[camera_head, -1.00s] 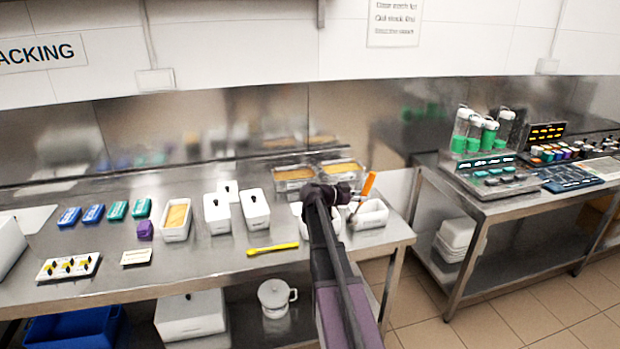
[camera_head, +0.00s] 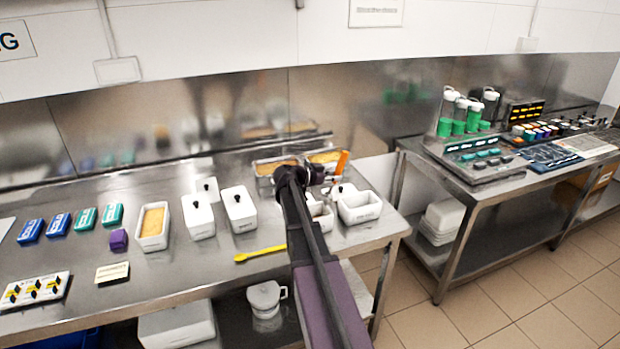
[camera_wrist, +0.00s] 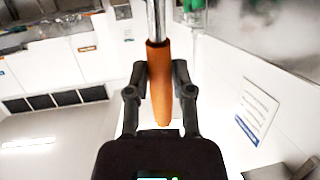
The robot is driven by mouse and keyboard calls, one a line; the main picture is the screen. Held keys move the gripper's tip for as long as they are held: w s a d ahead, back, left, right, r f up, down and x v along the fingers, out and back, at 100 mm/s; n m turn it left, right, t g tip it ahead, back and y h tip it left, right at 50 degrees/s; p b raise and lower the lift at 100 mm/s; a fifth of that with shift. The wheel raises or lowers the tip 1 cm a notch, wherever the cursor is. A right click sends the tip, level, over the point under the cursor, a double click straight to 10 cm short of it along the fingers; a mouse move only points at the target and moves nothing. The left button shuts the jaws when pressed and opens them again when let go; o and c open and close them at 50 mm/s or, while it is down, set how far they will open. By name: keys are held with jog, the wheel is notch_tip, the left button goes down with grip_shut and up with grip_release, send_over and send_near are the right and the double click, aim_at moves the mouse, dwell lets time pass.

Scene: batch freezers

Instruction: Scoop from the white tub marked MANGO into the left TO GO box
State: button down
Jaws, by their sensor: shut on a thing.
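My gripper (camera_wrist: 158,88) is shut on the orange handle (camera_wrist: 160,75) of a metal-shafted tool. The handle also shows in the head view (camera_head: 342,162), above the right part of the bench; the tool's working end is not clearly visible. Beneath and beside it stand two white tubs, a right one (camera_head: 368,213) and one (camera_head: 325,221) partly hidden by my arm. An open white tub (camera_head: 141,241) with yellow-orange content stands farther left. Two lidded white tubs (camera_head: 199,222) (camera_head: 241,214) stand between. I cannot read MANGO or TO GO on anything.
Two metal pans with orange content (camera_head: 272,163) (camera_head: 324,157) sit at the back. A yellow utensil (camera_head: 259,254) lies near the front edge. Blue and green packs (camera_head: 60,224) and a purple block (camera_head: 118,239) lie left. A second bench (camera_head: 480,200) with equipment stands right, across a floor gap.

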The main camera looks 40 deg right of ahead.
aim_at(336, 184)
jog(key=shift+a, duration=0.2)
jog(key=w+a, duration=0.2)
jog(key=a, duration=0.4)
jog(key=shift+d+r, duration=0.1)
jog(key=shift+d, duration=0.05)
dwell(0.5)
jog(key=d+f+y+p, duration=0.1)
jog(key=d+y+p, duration=0.1)
jog(key=y, duration=0.1)
jog(key=s+d+f+t+y+p, duration=0.1)
jog(key=d+y+p, duration=0.1)
jog(key=y, duration=0.1)
jog(key=d+f+m+t+y+p, duration=0.1)
jog(key=d+f+y+p, duration=0.1)
jog(key=p, duration=0.1)
jog(key=shift+s+y, duration=0.35)
jog(key=shift+y, duration=0.05)
jog(key=shift+s+d+f+m+t+y+p, duration=0.15)
jog(key=shift+d+t+y+p, duration=0.2)
jog(key=shift+y, duration=0.65)
jog(key=shift+s+d+f+m+t+y+p, duration=0.15)
jog(key=shift+d+t+y+p, duration=0.2)
jog(key=shift+y, duration=0.65)
